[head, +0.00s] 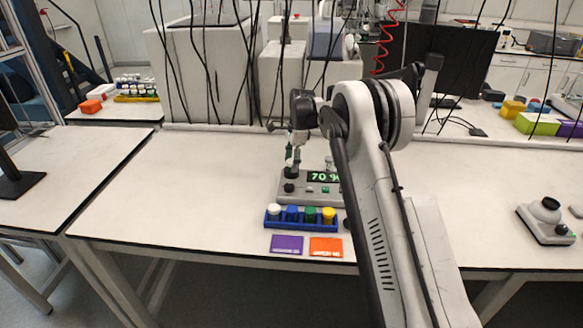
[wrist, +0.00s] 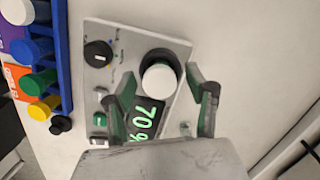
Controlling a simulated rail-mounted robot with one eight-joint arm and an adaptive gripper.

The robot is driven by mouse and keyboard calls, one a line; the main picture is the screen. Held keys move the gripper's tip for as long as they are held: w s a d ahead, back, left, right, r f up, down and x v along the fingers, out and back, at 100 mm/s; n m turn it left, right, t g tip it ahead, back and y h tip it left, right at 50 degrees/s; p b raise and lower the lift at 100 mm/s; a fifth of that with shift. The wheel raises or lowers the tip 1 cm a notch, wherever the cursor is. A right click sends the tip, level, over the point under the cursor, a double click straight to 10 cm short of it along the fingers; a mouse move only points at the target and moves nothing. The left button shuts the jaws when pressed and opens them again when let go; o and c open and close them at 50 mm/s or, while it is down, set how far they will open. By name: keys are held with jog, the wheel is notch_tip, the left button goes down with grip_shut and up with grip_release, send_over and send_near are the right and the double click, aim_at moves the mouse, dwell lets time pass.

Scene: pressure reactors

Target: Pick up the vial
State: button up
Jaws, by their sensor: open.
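A vial with a white cap (wrist: 158,79) stands in the dark round holder (wrist: 163,59) of a grey instrument in the wrist view; its body is hidden below the cap. My gripper (wrist: 160,73) is open above the instrument, with one finger on each side of the cap and a gap to each. In the head view my gripper (head: 292,154) is small, over the left part of the instrument (head: 318,199), and I cannot make out the vial clearly there.
A blue rack (head: 300,225) in front of the instrument holds several vials with white, blue, green and yellow caps. Purple (head: 287,245) and orange (head: 326,247) mats lie before it. The table (head: 170,190) is clear to the left.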

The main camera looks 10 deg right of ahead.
jog(key=shift+f, duration=0.3)
grip_shut()
jog(key=shift+r, duration=0.1)
